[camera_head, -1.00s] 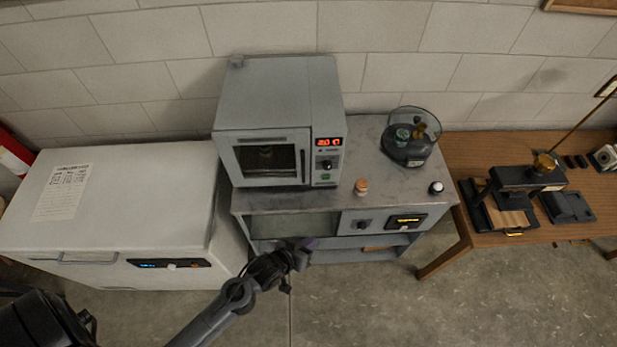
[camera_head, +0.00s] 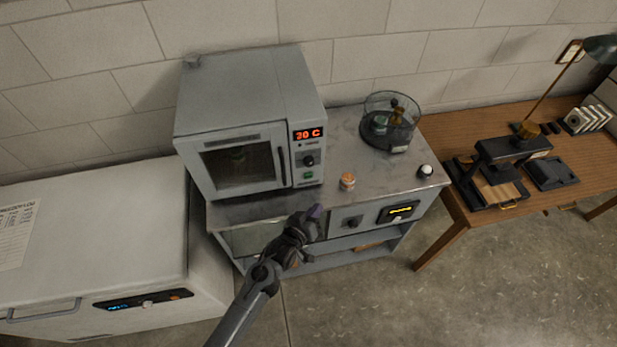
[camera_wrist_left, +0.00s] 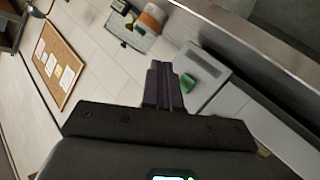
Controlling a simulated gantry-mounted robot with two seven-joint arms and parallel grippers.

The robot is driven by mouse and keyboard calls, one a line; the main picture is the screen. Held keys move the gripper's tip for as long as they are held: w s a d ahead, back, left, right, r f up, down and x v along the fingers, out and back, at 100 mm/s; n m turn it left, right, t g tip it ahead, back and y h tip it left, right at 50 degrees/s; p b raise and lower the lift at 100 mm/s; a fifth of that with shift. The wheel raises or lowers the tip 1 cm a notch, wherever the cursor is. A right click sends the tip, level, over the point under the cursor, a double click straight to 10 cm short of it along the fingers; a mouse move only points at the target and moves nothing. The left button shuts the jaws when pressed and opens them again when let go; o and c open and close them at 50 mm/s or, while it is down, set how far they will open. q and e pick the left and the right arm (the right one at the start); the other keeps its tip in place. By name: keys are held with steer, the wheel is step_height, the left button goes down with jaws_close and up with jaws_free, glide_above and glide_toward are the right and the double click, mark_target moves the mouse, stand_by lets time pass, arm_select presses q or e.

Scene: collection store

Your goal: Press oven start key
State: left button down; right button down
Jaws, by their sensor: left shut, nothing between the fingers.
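The grey oven (camera_head: 238,155) stands on the cabinet top, door shut, with a lit red display (camera_head: 307,134) reading "30 C". Its front panel carries a dark knob (camera_head: 308,161) and, below that, a small green key (camera_head: 308,176). My left gripper (camera_head: 314,212) is shut and empty, in front of the cabinet and below the green key in the head view. In the left wrist view, the closed fingers (camera_wrist_left: 164,86) appear beside the green key (camera_wrist_left: 188,82); contact cannot be made out. My right gripper is not in view.
An orange-capped jar (camera_head: 347,181) and a white-topped knob or jar (camera_head: 425,171) stand near the cabinet top's front edge. A clear round vessel (camera_head: 391,125) holds bottles behind them. A white chest (camera_head: 95,235) is left, a wooden table (camera_head: 455,140) right.

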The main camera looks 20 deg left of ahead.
mark_target(308, 176)
arm_select(q)
steer(key=w+a+b, duration=0.2)
steer(key=w, duration=0.1)
steer(key=w+a+b, duration=0.2)
steer(key=shift+w+f, duration=0.1)
steer(key=shift+w, duration=0.1)
steer(key=shift+w+a, duration=0.45)
steer(key=shift+w, duration=0.3)
steer(key=shift+w+a+b, duration=0.1)
steer(key=shift+a+b, duration=0.05)
steer(key=shift+b, duration=0.15)
stand_by(0.6)
stand_by(0.7)
steer(key=shift+w+a, duration=0.1)
steer(key=shift+w, duration=0.1)
